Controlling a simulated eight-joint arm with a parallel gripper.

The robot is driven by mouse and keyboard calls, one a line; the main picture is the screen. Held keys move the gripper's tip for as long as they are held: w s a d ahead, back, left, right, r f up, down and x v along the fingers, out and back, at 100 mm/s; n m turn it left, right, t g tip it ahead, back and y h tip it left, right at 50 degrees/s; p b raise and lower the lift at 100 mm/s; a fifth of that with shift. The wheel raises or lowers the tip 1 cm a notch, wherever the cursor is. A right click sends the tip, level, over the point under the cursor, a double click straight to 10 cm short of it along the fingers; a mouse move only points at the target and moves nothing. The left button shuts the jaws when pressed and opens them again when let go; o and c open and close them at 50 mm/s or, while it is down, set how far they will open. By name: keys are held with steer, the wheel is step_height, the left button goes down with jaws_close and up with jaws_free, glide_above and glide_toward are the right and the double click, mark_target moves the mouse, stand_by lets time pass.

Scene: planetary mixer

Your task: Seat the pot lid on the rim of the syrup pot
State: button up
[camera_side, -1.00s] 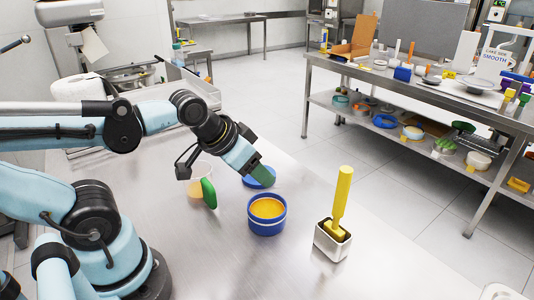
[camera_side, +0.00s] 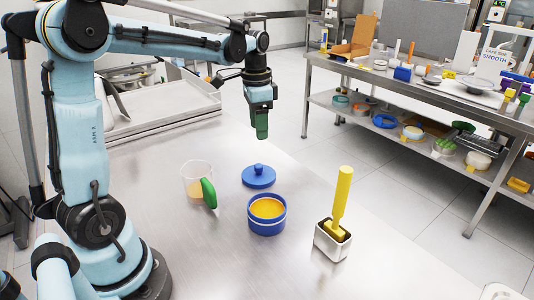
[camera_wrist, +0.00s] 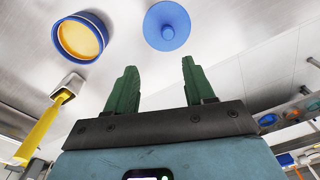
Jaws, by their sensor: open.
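The blue pot lid (camera_side: 258,177) with a round knob lies on the steel table, just behind the syrup pot in the side view. It also shows in the wrist view (camera_wrist: 167,26), ahead of my fingers. The syrup pot (camera_side: 267,226) is blue with a pale band, upright and uncovered, with orange-yellow syrup inside; the wrist view shows it (camera_wrist: 68,40) at upper left. My gripper (camera_side: 262,136) has green fingers pointing down and hangs above the table, higher than the lid. In the wrist view its two fingers (camera_wrist: 157,84) are apart with nothing between them.
A clear beaker (camera_side: 194,182) with a green-handled tool (camera_side: 209,193) leaning at it stands left of the pot. A metal container (camera_side: 327,245) holding a yellow-handled tool (camera_side: 343,195) stands at right. A tray (camera_side: 160,118) sits at the back left.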

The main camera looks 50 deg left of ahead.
steer(key=a, duration=0.1)
glide_above(259, 165)
steer(key=shift+g, duration=0.3)
steer(key=f, duration=0.7)
steer(key=shift+s+d+f, duration=0.1)
steer(key=shift+s+f, duration=0.1)
steer(key=shift+f, duration=0.1)
steer(key=shift+w+f, duration=0.15)
steer(key=shift+f, duration=2.4)
steer(key=shift+c, duration=0.4)
jaws_close()
